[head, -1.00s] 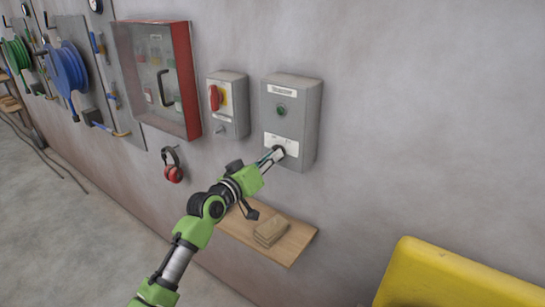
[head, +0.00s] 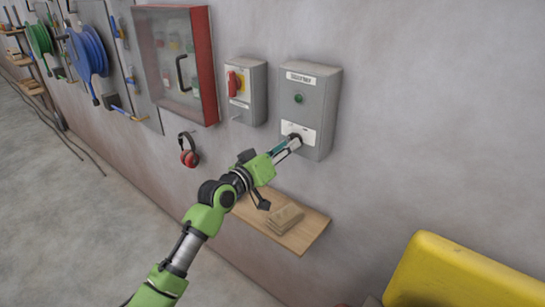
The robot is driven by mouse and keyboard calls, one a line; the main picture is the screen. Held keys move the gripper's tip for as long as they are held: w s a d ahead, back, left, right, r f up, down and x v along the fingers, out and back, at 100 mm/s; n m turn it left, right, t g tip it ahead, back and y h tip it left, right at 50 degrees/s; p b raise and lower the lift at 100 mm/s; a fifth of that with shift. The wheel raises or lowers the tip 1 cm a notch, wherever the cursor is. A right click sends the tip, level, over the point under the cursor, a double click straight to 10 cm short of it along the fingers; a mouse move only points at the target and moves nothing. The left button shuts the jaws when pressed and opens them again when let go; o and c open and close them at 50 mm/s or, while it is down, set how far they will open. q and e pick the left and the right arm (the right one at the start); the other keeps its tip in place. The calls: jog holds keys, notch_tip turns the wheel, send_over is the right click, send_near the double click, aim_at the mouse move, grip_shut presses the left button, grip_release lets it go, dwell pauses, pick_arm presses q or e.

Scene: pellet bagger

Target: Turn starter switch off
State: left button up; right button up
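The grey starter box (head: 322,105) hangs on the wall right of centre, with a label on top, a green round lamp or button (head: 298,99) and a white plate (head: 304,131) low on its front. The dark starter switch (head: 295,138) is on that plate, mostly covered by my fingertips. My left gripper (head: 290,143) reaches up to it from the lower left, with its tips at the switch. Whether the fingers are closed on it is too small to tell. My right gripper is not in view.
A grey box with a red rotary handle (head: 234,83) hangs just left of the starter. Farther left are a red-framed cabinet (head: 202,65) and red ear defenders (head: 189,158). A wooden shelf (head: 308,236) juts out below my wrist. A yellow object (head: 460,275) stands at lower right.

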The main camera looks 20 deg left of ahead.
pick_arm(q)
jog(key=v, duration=1)
jog(key=shift+s, duration=0.25)
jog(key=shift+a+f, duration=0.1)
